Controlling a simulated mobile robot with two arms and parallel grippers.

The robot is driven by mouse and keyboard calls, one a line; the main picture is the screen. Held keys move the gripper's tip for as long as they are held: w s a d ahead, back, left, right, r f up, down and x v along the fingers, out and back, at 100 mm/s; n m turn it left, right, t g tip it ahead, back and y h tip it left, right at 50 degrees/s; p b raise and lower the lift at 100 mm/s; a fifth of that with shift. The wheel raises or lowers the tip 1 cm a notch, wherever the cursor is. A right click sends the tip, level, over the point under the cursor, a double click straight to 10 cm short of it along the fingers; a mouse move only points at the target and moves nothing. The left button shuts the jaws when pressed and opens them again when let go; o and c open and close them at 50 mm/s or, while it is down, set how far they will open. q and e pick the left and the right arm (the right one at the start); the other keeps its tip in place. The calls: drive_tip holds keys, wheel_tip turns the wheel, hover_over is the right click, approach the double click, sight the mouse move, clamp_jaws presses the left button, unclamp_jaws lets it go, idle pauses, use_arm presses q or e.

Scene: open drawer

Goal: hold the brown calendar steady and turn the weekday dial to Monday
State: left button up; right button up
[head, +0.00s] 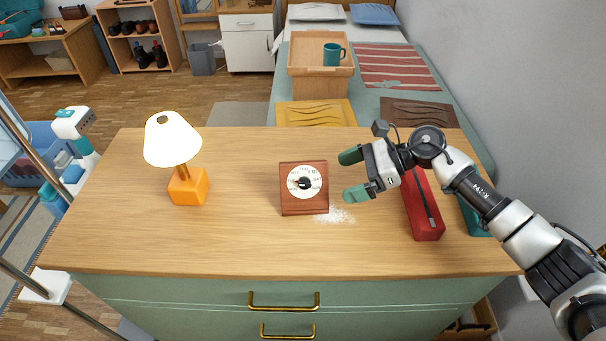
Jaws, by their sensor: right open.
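The brown calendar (290,207) stands upright near the middle of the wooden dresser top. Its round white weekday dial (304,182) faces me, with small lettering around a dark centre. The lettering is too small to read, so I cannot tell which day is set. My right gripper (352,175) is open and empty, just right of the calendar. Its two green fingertips point left toward the calendar and appear apart from it. My left gripper is not in view.
An orange lamp (188,187) stands left on the dresser top (240,235). White powder (335,215) lies beside the calendar's base. A red box (424,212) sits under my right arm, with a teal object (473,217) farther right. The front middle is clear.

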sight(324, 185)
drive_tip(key=shift+w+a+f, duration=0.1)
drive_tip(key=shift+a+f, duration=0.05)
drive_tip(key=shift+a, duration=0.1)
drive_tip(key=shift+a+f, duration=0.1)
drive_tip(key=shift+a, duration=0.25)
drive_tip(key=x, duration=0.5)
drive_tip(key=shift+s, duration=0.25)
drive_tip(key=b+x, duration=0.2)
drive_tip(key=x, duration=0.1)
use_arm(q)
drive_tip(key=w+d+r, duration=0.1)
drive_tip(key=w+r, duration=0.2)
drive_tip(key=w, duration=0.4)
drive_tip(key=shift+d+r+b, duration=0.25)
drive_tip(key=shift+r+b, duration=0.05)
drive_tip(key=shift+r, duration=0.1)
use_arm(e)
drive_tip(key=shift+a, duration=0.3)
